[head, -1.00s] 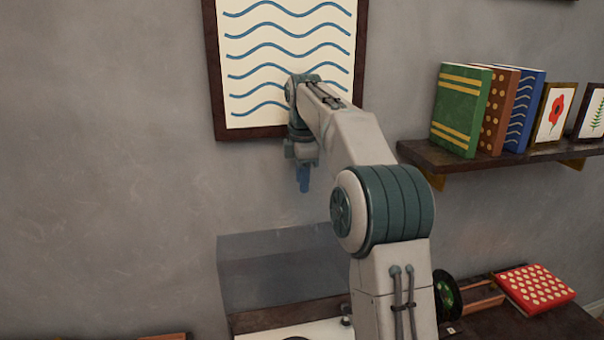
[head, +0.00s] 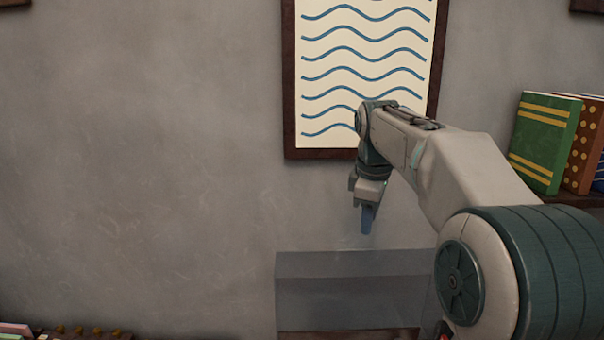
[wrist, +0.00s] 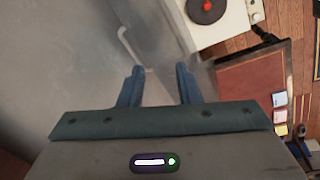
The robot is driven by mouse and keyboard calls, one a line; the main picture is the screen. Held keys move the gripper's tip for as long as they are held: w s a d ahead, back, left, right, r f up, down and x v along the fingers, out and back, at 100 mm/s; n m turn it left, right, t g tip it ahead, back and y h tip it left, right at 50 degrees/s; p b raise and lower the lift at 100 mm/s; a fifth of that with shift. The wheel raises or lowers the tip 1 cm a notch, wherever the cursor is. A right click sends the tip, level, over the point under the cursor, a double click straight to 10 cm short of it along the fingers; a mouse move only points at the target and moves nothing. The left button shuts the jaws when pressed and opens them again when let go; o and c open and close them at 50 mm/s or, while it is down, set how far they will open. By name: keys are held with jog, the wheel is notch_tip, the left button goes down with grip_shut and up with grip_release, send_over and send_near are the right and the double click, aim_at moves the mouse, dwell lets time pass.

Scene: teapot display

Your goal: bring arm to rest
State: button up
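My gripper (head: 367,219) hangs fingers down at the end of my raised arm, in front of the grey wall and above a clear glass-like case (head: 345,290). In the wrist view my gripper (wrist: 159,84) shows its two blue fingers spread apart with nothing between them. The case's pale edge (wrist: 128,45) shows beyond the fingers. I cannot tell the exact gap between the fingertips and the case.
A wave picture (head: 365,75) hangs on the wall behind my arm. Books (head: 545,143) stand on a shelf at the right. A record player (wrist: 222,20) and a brown-topped surface (wrist: 252,77) show in the wrist view. The wall area at left is clear.

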jog(key=s+f+m+t+b, duration=0.1)
jog(key=s+f+m, duration=0.5)
jog(key=s, duration=0.7)
jog(key=s+f+m+b, duration=0.1)
jog(key=s+f+m, duration=0.6)
jog(key=s+f, duration=0.3)
jog(key=s, duration=0.3)
jog(key=shift+t, duration=0.4)
jog(key=shift+s+f, duration=0.1)
jog(key=shift+s, duration=0.05)
